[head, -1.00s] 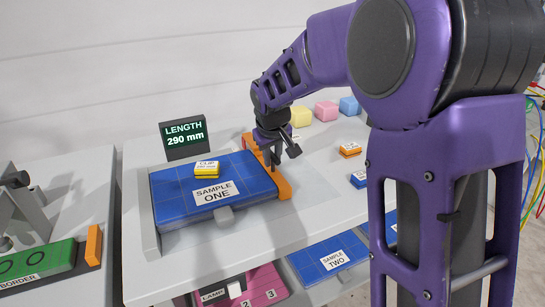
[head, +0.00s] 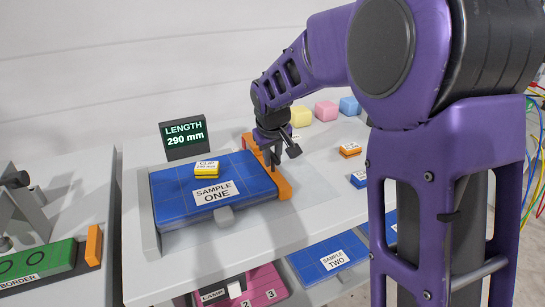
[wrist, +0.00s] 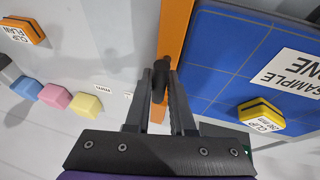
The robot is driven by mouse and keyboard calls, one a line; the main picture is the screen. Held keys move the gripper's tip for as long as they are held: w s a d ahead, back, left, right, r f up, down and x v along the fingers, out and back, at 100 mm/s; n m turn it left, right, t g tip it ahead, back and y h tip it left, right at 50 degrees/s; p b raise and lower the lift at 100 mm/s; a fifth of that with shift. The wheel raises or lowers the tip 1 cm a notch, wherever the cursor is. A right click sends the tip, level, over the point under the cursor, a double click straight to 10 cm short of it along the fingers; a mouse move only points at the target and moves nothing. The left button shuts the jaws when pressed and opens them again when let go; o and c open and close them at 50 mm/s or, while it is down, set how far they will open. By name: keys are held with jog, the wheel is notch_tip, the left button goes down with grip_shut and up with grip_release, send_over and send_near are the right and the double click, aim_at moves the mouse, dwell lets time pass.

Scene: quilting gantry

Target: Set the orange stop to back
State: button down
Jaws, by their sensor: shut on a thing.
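The orange stop (head: 284,187) is a long bar along the right edge of the blue SAMPLE ONE pad (head: 170,201). It also shows in the wrist view (wrist: 175,28), running beside the pad. My gripper (head: 273,163) is over the stop, with its fingers pointing down. In the wrist view my gripper (wrist: 161,75) is shut on the stop's dark knob (wrist: 160,82), which stands between the fingers. The fingers and wrist hide part of the stop.
A display (head: 185,139) behind the pad reads LENGTH 290 mm. A yellow clip (head: 207,169) lies on the pad. An orange clip (head: 350,149) and a blue clip (head: 358,180) lie to the right. Pink (head: 326,110) and other coloured blocks stand at the back.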

jog(key=w+d+p, duration=0.1)
jog(key=d, duration=0.2)
jog(key=w+d+p, duration=0.1)
jog(key=w+d, duration=0.1)
jog(key=d, duration=0.2)
jog(key=w+d+p, duration=0.1)
jog(key=d, duration=0.2)
jog(key=shift+w+d, duration=0.25)
jog(key=shift+d, duration=0.05)
jog(key=shift+r, duration=0.1)
jog(key=c, duration=0.8)
grip_release()
jog(key=shift+d, duration=0.15)
jog(key=shift+s+r, duration=0.1)
jog(key=p+v, duration=0.2)
jog(key=v, duration=1.5)
jog(key=shift+r, duration=0.1)
